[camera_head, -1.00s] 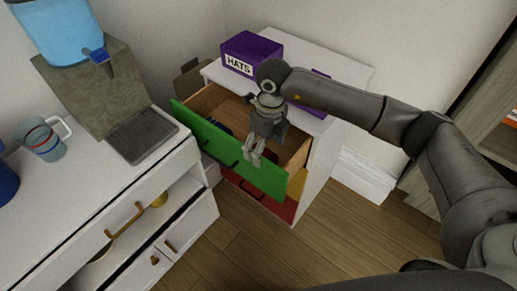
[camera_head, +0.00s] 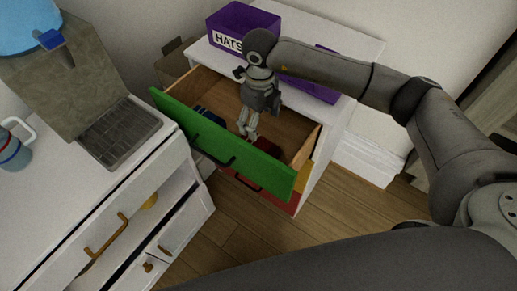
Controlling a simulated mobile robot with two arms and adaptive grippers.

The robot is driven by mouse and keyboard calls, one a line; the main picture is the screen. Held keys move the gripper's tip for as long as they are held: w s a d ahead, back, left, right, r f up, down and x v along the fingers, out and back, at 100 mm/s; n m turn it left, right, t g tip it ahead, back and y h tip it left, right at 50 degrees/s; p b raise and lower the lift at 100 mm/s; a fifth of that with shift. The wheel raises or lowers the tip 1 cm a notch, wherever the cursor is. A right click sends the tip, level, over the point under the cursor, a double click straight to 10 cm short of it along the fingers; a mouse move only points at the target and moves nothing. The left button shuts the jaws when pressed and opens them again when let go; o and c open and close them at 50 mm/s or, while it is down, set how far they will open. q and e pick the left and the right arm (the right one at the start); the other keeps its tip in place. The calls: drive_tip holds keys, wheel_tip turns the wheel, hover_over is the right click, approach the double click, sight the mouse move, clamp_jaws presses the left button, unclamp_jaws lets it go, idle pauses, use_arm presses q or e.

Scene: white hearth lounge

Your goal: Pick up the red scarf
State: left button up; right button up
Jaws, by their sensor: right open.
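A dark red folded thing, likely the red scarf (camera_head: 268,149), lies inside the open green-fronted drawer (camera_head: 224,149), toward its right end. It is partly hidden by the drawer front and my gripper. My right gripper (camera_head: 248,133) points down into the drawer, just left of and above the red thing. Its fingers are open and hold nothing; I cannot tell whether they touch the red thing. My left gripper is not in view.
A dark blue item (camera_head: 208,116) lies in the drawer's left part. A purple HATS box (camera_head: 241,28) stands on the white dresser (camera_head: 335,40). A white cabinet (camera_head: 75,215) with a water dispenser (camera_head: 70,75) stands at left. Wooden floor (camera_head: 245,240) lies in front.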

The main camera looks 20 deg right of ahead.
sight(259, 143)
wheel_tip(259, 143, down, 3)
drive_tip(key=shift+w+r+b, duration=0.1)
drive_tip(key=shift+r+b, duration=0.05)
drive_tip(key=shift+b, duration=0.7)
drive_tip(key=shift+f+b, duration=0.3)
drive_tip(key=shift+f, duration=0.05)
wheel_tip(259, 143, down, 4)
drive_tip(key=shift+f, duration=0.2)
drive_tip(key=shift+f+p, duration=0.5)
drive_tip(key=shift+f, duration=2.6)
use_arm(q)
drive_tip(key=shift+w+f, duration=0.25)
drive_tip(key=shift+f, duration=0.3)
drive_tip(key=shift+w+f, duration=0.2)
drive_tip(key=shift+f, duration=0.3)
use_arm(e)
drive_tip(key=c, duration=1.1)
drive_tip(key=shift+r, duration=0.1)
drive_tip(key=shift+c, duration=0.2)
